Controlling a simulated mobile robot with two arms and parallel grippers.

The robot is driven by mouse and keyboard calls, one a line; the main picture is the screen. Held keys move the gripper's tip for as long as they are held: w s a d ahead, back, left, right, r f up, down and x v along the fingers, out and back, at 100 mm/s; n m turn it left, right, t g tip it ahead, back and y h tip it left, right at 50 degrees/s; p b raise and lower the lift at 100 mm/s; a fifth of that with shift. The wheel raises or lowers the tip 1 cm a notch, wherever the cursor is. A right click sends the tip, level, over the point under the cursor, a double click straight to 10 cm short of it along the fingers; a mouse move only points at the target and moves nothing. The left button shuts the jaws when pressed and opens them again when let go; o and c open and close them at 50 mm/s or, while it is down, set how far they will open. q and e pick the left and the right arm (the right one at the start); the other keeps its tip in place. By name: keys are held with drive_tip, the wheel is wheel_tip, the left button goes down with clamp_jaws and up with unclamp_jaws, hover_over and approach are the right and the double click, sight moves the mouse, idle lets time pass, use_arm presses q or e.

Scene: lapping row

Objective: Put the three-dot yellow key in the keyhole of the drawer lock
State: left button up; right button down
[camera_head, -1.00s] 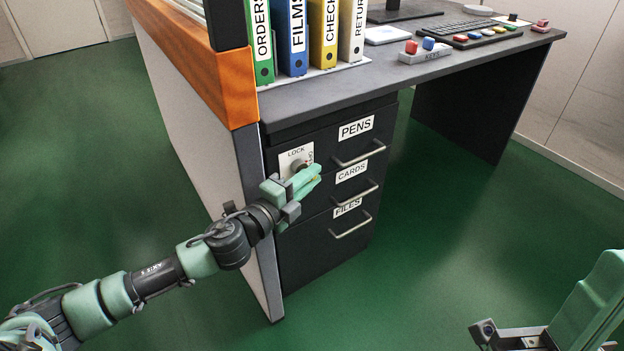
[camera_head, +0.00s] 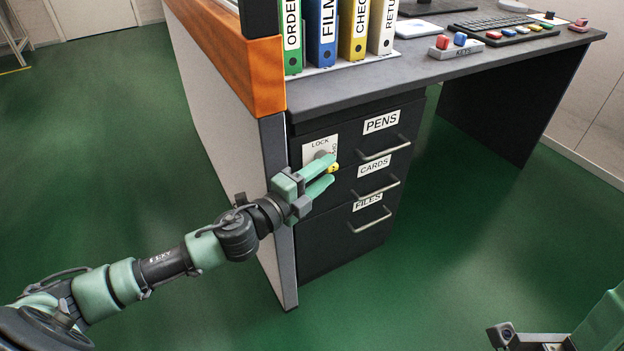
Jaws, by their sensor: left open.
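My left gripper (camera_head: 331,172) is open at the front of the drawer unit, just below and right of the lock plate. The drawer lock (camera_head: 321,148) is a white plate marked LOCK with a grey round part, partly covered by the upper finger. The yellow key (camera_head: 333,168) shows as a small round yellow head with dark dots at the fingertips, between the parted fingers. Its shaft is hidden, and I cannot tell whether it sits in the keyhole. Of my right arm only a part shows at the lower right; its fingers are out of view.
The drawers PENS (camera_head: 382,122), CARDS and FILES have bar handles. A grey KEYS holder (camera_head: 456,50) with red and blue keys stands on the desk (camera_head: 370,84). Binders (camera_head: 322,32) stand above the lock. An orange-topped partition (camera_head: 262,85) is left of the drawers.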

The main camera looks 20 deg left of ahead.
use_arm(q)
drive_tip(key=shift+v, duration=2.65)
